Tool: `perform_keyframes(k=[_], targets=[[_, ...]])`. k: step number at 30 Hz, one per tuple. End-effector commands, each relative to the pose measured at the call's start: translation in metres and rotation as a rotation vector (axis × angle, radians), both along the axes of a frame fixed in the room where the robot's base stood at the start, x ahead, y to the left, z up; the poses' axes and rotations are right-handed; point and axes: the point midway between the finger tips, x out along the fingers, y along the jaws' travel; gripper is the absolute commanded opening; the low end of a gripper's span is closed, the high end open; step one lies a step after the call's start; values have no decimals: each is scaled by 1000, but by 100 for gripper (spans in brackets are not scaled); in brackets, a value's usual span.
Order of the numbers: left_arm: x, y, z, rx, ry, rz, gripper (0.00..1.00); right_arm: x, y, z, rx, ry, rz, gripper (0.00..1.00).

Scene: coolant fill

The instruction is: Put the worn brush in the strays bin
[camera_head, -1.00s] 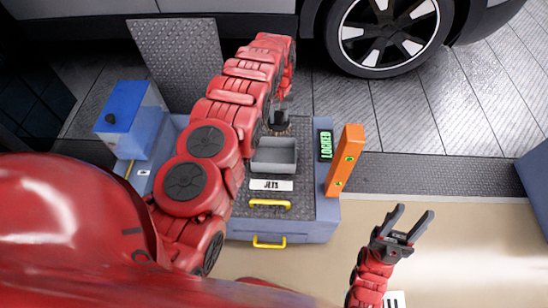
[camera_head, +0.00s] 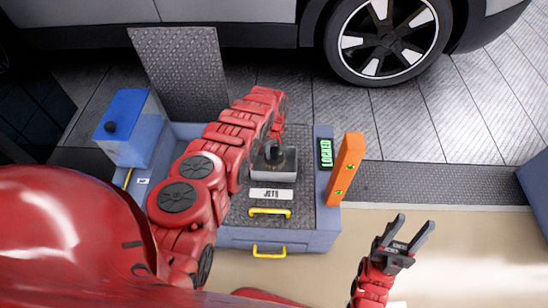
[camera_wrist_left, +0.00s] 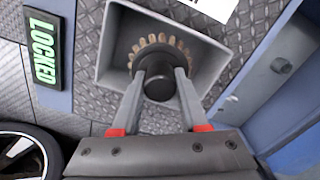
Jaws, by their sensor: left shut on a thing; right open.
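The worn brush (camera_wrist_left: 158,86) has a dark round hub and a ring of tan bristles. My left gripper (camera_wrist_left: 161,74) is shut on its hub. In the head view the left gripper (camera_head: 273,150) points down at the grey open bin (camera_head: 274,176), and the brush is mostly hidden there. In the left wrist view the brush lies within the outline of the bin (camera_wrist_left: 228,70); I cannot tell how deep it is. A white label (camera_head: 271,194) in front of the bin is too small to read surely. My right gripper (camera_head: 411,228) is open and empty at the lower right.
The bin stands on a blue cabinet (camera_head: 235,235) with yellow handles (camera_head: 270,212). An orange post (camera_head: 345,170) and a green LOCKED sign (camera_head: 325,153) stand to its right. A blue box (camera_head: 125,125) is at left. A car wheel (camera_head: 385,40) is behind.

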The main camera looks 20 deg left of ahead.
Motion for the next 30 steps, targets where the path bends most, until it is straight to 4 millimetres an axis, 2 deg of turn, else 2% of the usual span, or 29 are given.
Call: perform_keyframes(k=[2, 4, 12, 17, 18, 21, 22, 23, 30], targets=[[0, 0, -21, -1, -2, 0, 0, 0, 0, -17, 0, 0, 0, 49], [-1, 0, -31, -1, 1, 0, 0, 0, 0, -26, 0, 0, 0, 49], [0, 0, -28, 0, 0, 0, 0, 0, 0, -23, 0, 0, 0, 49], [0, 0, -34, 0, 0, 0, 0, 0, 0, -28, 0, 0, 0, 49], [0, 0, -32, 0, 0, 0, 49, 0, 0, -27, 0, 0, 0, 49], [0, 0, -32, -1, 1, 0, 67, 0, 0, -27, 0, 0, 0, 49], [0, 0, -32, 0, 0, 0, 72, 0, 0, -27, 0, 0, 0, 49], [0, 0, -32, -1, 1, 0, 74, 0, 0, -27, 0, 0, 0, 49], [0, 0, -31, -1, 1, 0, 74, 0, 0, -26, 0, 0, 0, 49]])
